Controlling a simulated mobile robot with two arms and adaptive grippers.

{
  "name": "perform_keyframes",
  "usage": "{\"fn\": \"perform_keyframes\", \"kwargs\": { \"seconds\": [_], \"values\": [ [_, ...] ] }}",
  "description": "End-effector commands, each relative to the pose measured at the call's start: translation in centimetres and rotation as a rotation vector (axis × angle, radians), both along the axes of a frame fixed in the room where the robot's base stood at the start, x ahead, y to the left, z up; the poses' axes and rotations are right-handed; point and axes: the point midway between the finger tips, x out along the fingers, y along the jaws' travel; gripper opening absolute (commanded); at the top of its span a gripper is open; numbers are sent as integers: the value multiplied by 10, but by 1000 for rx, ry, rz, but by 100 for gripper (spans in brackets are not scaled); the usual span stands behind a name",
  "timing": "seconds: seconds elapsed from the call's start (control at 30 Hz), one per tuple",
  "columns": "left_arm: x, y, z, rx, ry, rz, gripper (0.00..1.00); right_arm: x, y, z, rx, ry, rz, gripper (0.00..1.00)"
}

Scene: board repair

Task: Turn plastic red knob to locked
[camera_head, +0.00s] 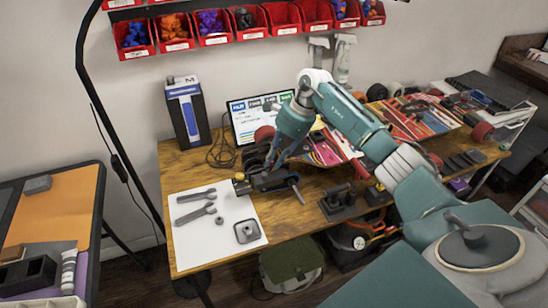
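My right arm comes in from the lower right and bends down over the wooden workbench (180,155). Its dark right gripper (272,160) points down at a dark tool-like fixture (268,181) near the bench's middle. The fingers blend with the dark parts there, so I cannot tell whether they are open or shut, or touching anything. I cannot make out a red knob for certain; it may be hidden by the gripper or too small. My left gripper is not in view.
A white sheet (197,240) with wrenches (195,214) lies at the bench's front left. A black stand (338,203) is right of the gripper. A screen (250,108) and blue box (188,110) stand behind. Colourful skateboards (418,116) fill the right side.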

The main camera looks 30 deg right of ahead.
Motion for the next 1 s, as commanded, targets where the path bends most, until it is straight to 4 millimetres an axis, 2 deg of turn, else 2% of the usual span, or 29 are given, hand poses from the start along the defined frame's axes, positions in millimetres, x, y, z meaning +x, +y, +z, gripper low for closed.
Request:
{"fn": "perform_keyframes", "kwargs": {
  "seconds": [0.27, 0.47, 1.0],
  "values": [
    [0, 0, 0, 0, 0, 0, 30, 1, 0, 2, -1, -7, -16, 0],
    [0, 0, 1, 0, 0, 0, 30, 1, 0, 2, -2, -8, -89, 0],
    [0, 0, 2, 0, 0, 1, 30, -1, 3, 3, -1, -14, -552, 0]
  ]
}}
